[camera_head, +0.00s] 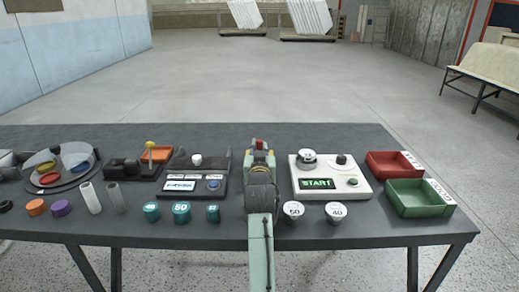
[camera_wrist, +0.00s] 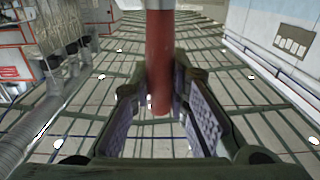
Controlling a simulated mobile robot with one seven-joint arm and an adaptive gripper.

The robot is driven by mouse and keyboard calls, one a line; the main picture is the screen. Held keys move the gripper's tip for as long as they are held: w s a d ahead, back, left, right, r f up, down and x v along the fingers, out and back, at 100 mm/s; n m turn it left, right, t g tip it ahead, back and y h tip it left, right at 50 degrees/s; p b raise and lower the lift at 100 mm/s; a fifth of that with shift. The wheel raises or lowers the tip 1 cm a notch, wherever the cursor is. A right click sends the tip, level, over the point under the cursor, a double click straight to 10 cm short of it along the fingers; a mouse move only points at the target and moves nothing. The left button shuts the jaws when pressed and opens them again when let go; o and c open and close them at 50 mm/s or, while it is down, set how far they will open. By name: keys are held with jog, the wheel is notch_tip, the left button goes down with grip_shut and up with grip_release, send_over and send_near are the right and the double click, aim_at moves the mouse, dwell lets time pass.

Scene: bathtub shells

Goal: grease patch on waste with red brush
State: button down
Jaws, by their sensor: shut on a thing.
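My gripper (camera_head: 260,168) is above the middle of the grey table, seen from behind in the head view. In the wrist view its two padded fingers (camera_wrist: 170,105) are closed around a red cylindrical handle (camera_wrist: 159,60). This looks like the red brush, but no bristles show. A small bit of red (camera_head: 260,145) shows at the gripper's far end in the head view. I cannot make out a grease patch or a part clearly marked as waste in either view.
The grey table (camera_head: 330,136) holds a white START box (camera_head: 306,172) right of my gripper and a dark box (camera_head: 208,187) to its left. A red tray (camera_head: 378,168) and a green tray (camera_head: 395,196) stand at right. Several teal caps (camera_head: 181,212) line the front. Open floor lies behind.

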dwell(0.4)
jog(key=shift+r+p, duration=2.7)
jog(key=shift+r, duration=0.8)
jog(key=shift+s+f, duration=0.1)
jog(key=shift+f, duration=0.05)
